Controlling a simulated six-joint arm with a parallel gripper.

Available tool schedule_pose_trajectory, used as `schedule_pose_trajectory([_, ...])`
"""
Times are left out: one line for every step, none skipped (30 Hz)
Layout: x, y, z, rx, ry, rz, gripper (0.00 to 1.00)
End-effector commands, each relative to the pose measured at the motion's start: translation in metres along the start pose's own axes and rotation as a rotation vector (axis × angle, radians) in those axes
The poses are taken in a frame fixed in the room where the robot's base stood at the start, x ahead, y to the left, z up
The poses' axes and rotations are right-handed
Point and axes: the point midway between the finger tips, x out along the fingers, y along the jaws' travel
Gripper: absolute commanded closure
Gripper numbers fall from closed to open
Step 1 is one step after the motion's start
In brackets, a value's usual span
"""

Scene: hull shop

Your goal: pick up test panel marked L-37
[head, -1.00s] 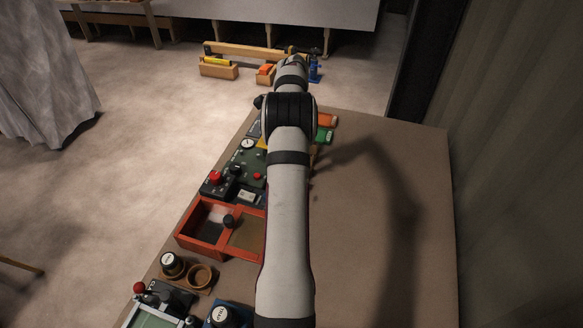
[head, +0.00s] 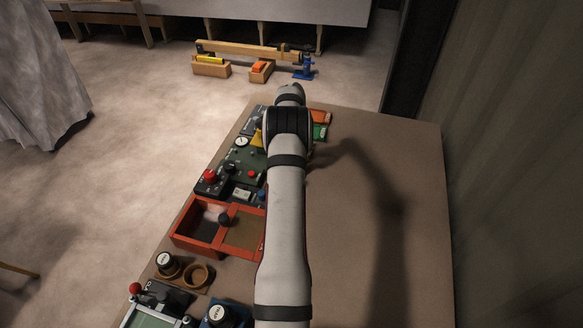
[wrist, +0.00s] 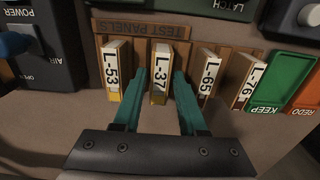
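The test panel marked L-37 (wrist: 160,78) stands in a wooden rack (wrist: 133,27) lettered "TEST PANELS" in the wrist view. My gripper (wrist: 160,82) is open, with one teal finger on each side of the panel. A narrow gap shows between the panel and each finger. Panel L-53 (wrist: 114,67) stands to its left and panel L-65 (wrist: 210,72) to its right. In the head view my arm hides the panel and the gripper.
Another panel (wrist: 247,82) stands right of L-65. A green KEEP tray (wrist: 277,83) and an orange REDO tray (wrist: 309,95) lie farther right. In the head view, a red divided box (head: 183,238) sits left of my arm. The bench (head: 375,190) is clear to the right.

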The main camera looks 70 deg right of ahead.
Motion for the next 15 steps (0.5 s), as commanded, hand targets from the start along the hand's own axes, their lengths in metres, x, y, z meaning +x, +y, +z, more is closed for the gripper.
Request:
schedule_pose_trajectory([0.000, 0.000, 0.000, 0.000, 0.000, 0.000, 0.70])
schedule_pose_trajectory([0.000, 0.000, 0.000, 0.000, 0.000, 0.000, 0.75])
schedule_pose_trajectory([0.000, 0.000, 0.000, 0.000, 0.000, 0.000, 0.82])
schedule_pose_trajectory([0.000, 0.000, 0.000, 0.000, 0.000, 0.000, 0.88])
schedule_pose_trajectory([0.000, 0.000, 0.000, 0.000, 0.000, 0.000, 0.93])
schedule_pose_trajectory([0.000, 0.000, 0.000, 0.000, 0.000, 0.000, 1.00])
schedule_pose_trajectory([0.000, 0.000, 0.000, 0.000, 0.000, 0.000, 1.00])
schedule_pose_trajectory([0.000, 0.000, 0.000, 0.000, 0.000, 0.000, 1.00])
schedule_pose_trajectory([0.000, 0.000, 0.000, 0.000, 0.000, 0.000, 1.00])
schedule_pose_trajectory([0.000, 0.000, 0.000, 0.000, 0.000, 0.000, 1.00])
schedule_pose_trajectory([-0.001, 0.000, 0.000, 0.000, 0.000, 0.000, 1.00])
schedule_pose_trajectory([-0.002, 0.000, 0.000, 0.000, 0.000, -0.001, 1.00])
schedule_pose_trajectory([-0.004, 0.000, 0.000, 0.000, 0.000, -0.001, 1.00])
schedule_pose_trajectory([-0.007, -0.001, 0.000, -0.001, 0.000, -0.002, 1.00])
schedule_pose_trajectory([-0.011, -0.001, 0.000, 0.000, 0.000, -0.002, 1.00])
